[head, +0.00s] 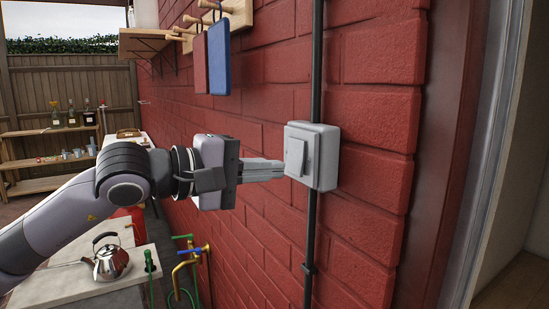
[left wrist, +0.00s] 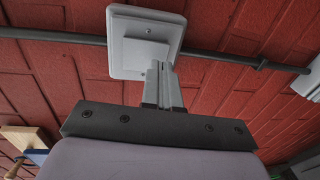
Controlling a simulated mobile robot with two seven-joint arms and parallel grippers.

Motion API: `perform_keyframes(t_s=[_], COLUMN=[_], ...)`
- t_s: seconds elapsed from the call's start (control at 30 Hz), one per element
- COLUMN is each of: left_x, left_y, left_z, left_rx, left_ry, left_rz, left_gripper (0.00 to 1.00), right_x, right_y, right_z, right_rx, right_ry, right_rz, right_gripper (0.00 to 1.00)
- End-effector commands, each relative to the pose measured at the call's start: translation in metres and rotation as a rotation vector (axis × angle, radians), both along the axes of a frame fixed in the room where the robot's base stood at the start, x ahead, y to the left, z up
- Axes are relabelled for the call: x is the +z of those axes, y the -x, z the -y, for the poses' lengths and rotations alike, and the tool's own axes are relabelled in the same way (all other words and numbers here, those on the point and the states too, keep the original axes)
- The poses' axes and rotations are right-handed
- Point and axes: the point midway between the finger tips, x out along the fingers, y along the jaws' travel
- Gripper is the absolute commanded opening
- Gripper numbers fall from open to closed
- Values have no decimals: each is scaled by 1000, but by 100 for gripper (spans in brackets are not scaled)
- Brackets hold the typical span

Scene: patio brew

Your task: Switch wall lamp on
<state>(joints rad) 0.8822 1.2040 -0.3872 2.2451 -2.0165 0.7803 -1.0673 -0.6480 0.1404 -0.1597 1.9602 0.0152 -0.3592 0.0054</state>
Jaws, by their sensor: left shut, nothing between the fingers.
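A white wall switch box (head: 326,158) with a raised rocker plate (head: 296,157) is fixed to the red brick wall. My left gripper (head: 282,169) is shut and empty, with its fingertips at the lower left part of the rocker. In the left wrist view the shut fingers (left wrist: 164,84) reach to the edge of the rocker (left wrist: 137,52) on the switch box (left wrist: 118,22). They look touching or nearly so; I cannot tell which. The wall lamp does not show in these frames. My right gripper is not in view.
A black conduit (head: 316,60) runs vertically behind the switch box. A wooden peg rail (head: 242,14) with a blue board (head: 219,58) hangs above left. A kettle (head: 110,260) stands on a counter below left, beside brass taps (head: 188,265). A door frame is at right.

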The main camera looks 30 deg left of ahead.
Motion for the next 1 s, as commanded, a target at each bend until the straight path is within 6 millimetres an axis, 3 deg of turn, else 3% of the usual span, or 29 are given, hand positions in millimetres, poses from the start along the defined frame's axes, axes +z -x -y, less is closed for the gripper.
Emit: perform_keyframes(t_s=[0.2,0.63,0.87,1.0], left_x=[-1,-3,-10,-4], left_y=[-12,-14,-18,-17], left_z=[7,8,10,10], left_rx=[-1,0,-1,1], left_ry=[0,0,25,20], left_rz=[-1,0,41,36], left_gripper=[0,0,0,0], right_x=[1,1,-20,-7], right_y=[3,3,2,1], right_z=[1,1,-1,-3], right_rx=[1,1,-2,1], right_ry=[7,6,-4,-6], right_rz=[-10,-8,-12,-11], right_gripper=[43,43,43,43])
